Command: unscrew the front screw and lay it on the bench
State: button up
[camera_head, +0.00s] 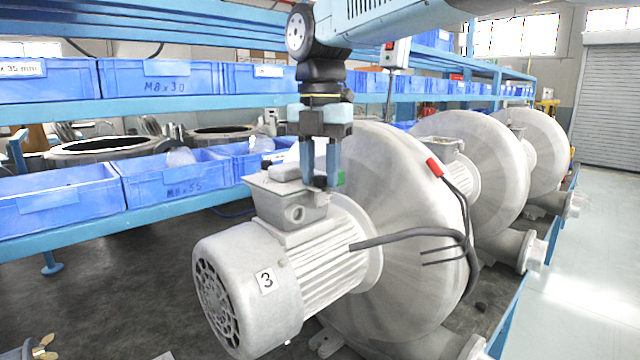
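A grey motor with a "3" label (247,295) stands at the front, joined to a large round blower housing (400,230). A terminal box (290,208) with a light lid (268,186) sits on top of the motor. My gripper (319,183) points down at the right end of this box, its fingertips at about lid height. A gap shows between the two fingers. A small dark patch lies between the tips. I cannot tell whether it is a screw, or whether the fingers grip it. The front screw is not clearly visible. The dark bench top (120,290) is beside the motor.
A small winged metal piece (43,343) is at the bottom left edge. Blue bins (172,185) line the shelf behind. Black cables (410,235) cross in front of the blower housing. More blowers (480,170) stand behind to the right. The bench left of the motor is mostly clear.

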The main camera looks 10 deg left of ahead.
jog(key=m, duration=1.1)
jog(key=shift+m, duration=0.3)
jog(key=m, duration=0.5)
jog(key=shift+m, duration=0.4)
jog(key=m, duration=0.5)
jog(key=shift+m, duration=0.3)
grip_shut()
